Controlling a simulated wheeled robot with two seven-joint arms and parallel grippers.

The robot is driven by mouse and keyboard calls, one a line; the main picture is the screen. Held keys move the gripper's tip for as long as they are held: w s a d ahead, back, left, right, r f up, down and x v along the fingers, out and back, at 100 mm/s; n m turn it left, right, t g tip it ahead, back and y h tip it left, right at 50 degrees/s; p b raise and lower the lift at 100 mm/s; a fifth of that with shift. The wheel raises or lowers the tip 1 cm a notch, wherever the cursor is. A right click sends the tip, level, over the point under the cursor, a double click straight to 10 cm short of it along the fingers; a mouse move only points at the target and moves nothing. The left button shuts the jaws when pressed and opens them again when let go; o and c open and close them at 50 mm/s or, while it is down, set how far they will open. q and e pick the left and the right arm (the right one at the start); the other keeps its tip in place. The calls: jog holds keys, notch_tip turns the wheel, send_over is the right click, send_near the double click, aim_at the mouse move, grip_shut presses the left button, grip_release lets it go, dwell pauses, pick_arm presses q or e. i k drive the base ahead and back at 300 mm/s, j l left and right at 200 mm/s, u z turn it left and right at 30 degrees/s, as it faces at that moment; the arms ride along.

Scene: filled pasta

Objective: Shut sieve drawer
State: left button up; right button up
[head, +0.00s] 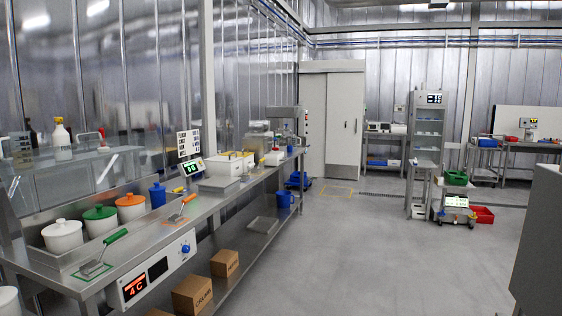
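I cannot make out a sieve drawer for certain in the head view. A steel machine (287,122) stands at the far end of the long bench on the left, too small to tell whether it has a drawer or whether one is open. A plain grey box-like body (541,240) is cut off by the right edge, and no drawer shows on its visible face. Neither of my grippers is in view.
The steel bench (150,232) runs along the left wall, holding lidded tubs (130,207) and a scale display (191,167). Cardboard boxes (193,294) sit on its lower shelf. A low cart (454,211) stands back right. The grey floor (370,260) in the middle is clear.

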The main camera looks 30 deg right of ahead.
aim_at(273, 158)
jog(key=i+l+z, duration=0.4)
jog(key=i+z, duration=0.25)
jog(key=i+l+z, duration=0.3)
jog(key=i+z, duration=0.15)
jog(key=i, duration=0.2)
jog(key=i+z, duration=0.5)
jog(key=i, duration=0.2)
jog(key=i+u, duration=0.1)
jog(key=i, duration=0.7)
jog(key=i+l, duration=0.1)
jog(key=i, duration=0.65)
jog(key=i+l+u, duration=0.15)
jog(key=i, duration=0.65)
